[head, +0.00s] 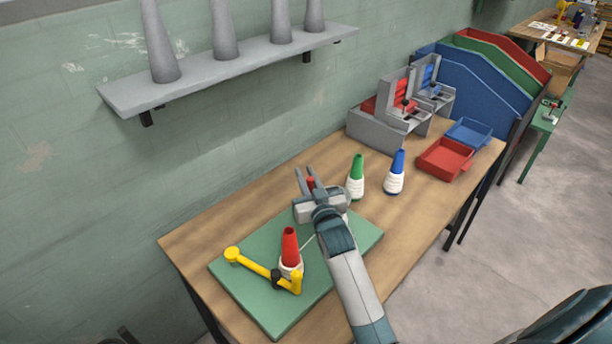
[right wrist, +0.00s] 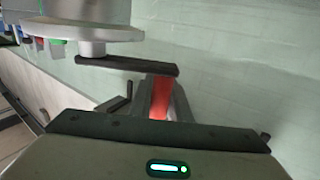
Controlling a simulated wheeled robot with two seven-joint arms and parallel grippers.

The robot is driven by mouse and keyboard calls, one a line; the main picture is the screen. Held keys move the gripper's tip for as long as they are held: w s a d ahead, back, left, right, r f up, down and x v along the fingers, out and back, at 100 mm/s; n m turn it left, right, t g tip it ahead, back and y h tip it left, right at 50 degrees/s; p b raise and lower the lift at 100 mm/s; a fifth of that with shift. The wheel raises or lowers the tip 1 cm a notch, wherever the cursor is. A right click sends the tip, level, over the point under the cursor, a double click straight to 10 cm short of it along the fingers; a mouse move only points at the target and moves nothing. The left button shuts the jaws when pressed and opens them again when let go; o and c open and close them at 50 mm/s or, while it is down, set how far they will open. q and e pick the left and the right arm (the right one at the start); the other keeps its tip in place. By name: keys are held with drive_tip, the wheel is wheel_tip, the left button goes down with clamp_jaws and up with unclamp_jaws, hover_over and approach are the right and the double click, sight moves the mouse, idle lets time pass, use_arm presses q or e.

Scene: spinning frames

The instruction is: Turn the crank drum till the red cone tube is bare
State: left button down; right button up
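The red cone tube (head: 290,244) stands upright on the green board (head: 355,247). Pale thread is wound around its lower part, and its upper part is bare. A thin pale strand runs from it toward the crank drum, which my right arm mostly hides in the head view. In the right wrist view the drum shows a grey disc (right wrist: 85,30) with a dark crank arm (right wrist: 125,66) and a red handle (right wrist: 161,98). My right gripper (head: 306,180) has its fingers on both sides of this handle and appears closed on it. My left gripper is out of view.
A yellow lever (head: 258,266) lies beside the red cone. Green (head: 357,168) and blue (head: 397,165) cones with pale thread stand right of my gripper. Red (head: 445,160) and blue (head: 468,134) trays and grey holders are farther right. A shelf (head: 200,74) with grey cones hangs above.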

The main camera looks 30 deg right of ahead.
clamp_jaws()
drive_tip(key=shift+w+d, duration=0.1)
drive_tip(key=shift+w+d+r+m+g+h+b, duration=0.15)
drive_tip(key=shift+w+m+h+b, duration=0.15)
drive_tip(key=shift+h, duration=0.2)
drive_tip(key=shift+w+d+f+m+g+h+b, duration=0.1)
drive_tip(key=shift+m+g+h+b, duration=0.1)
drive_tip(key=shift+m+h, duration=0.25)
drive_tip(key=o, duration=0.6)
unclamp_jaws()
drive_tip(key=shift+s, duration=0.1)
